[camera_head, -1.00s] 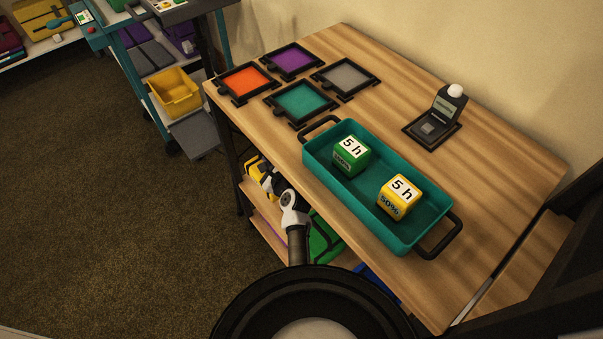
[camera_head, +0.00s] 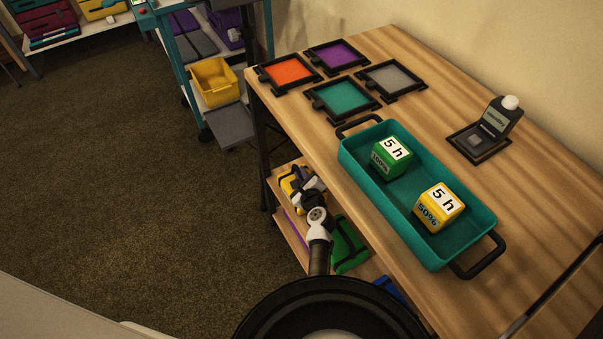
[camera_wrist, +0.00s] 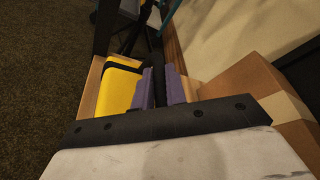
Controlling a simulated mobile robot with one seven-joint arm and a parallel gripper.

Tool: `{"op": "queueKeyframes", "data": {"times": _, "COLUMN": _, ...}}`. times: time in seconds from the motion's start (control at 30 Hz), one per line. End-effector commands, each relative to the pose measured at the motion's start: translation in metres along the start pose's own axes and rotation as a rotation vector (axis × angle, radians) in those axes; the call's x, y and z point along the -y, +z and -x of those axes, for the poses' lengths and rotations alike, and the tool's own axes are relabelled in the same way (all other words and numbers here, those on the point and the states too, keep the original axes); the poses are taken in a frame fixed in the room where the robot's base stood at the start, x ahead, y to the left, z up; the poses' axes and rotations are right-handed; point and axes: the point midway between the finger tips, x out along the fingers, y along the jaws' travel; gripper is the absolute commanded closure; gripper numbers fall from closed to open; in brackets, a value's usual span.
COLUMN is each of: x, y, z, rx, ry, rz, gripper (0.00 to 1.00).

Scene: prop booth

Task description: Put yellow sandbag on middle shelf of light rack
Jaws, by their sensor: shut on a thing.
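The yellow sandbag (camera_head: 288,190) is at the far end of the table's lower wooden shelf (camera_head: 286,221), mostly hidden by my arm. In the wrist view the yellow sandbag (camera_wrist: 118,88) lies left of my fingers. My gripper (camera_head: 308,183) reaches in under the tabletop. In the wrist view the purple finger pads of my gripper (camera_wrist: 162,88) are closed around a black strap of the bag. I cannot tell whether the bag is clear of the shelf. A teal-framed rack (camera_head: 178,62) with shelves stands at the back left; I cannot tell whether it is the light rack.
A green bag (camera_head: 347,246) and a blue bag (camera_head: 388,287) lie along the lower shelf. On the tabletop (camera_head: 420,110) stand a teal tray (camera_head: 390,217) with two cubes, several coloured frames and a meter (camera_head: 495,120). A yellow bin (camera_head: 214,83) sits on the rack. The carpet at left is clear.

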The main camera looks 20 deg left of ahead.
Motion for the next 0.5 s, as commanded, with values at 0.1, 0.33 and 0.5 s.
{"op": "queueKeyframes", "data": {"times": 0.1, "x": 0.0053, "y": 0.0038, "z": -0.0004, "rx": 0.005, "ry": -0.008, "rz": 0.002, "gripper": 1.0}}
{"op": "queueKeyframes", "data": {"times": 0.33, "x": -0.0007, "y": -0.0007, "z": -0.0005, "rx": 0.0, "ry": 0.0, "rz": 0.0, "gripper": 0.77}}
{"op": "queueKeyframes", "data": {"times": 0.5, "x": -0.0006, "y": -0.0007, "z": -0.0004, "rx": 0.0, "ry": 0.0, "rz": 0.0, "gripper": 0.65}}
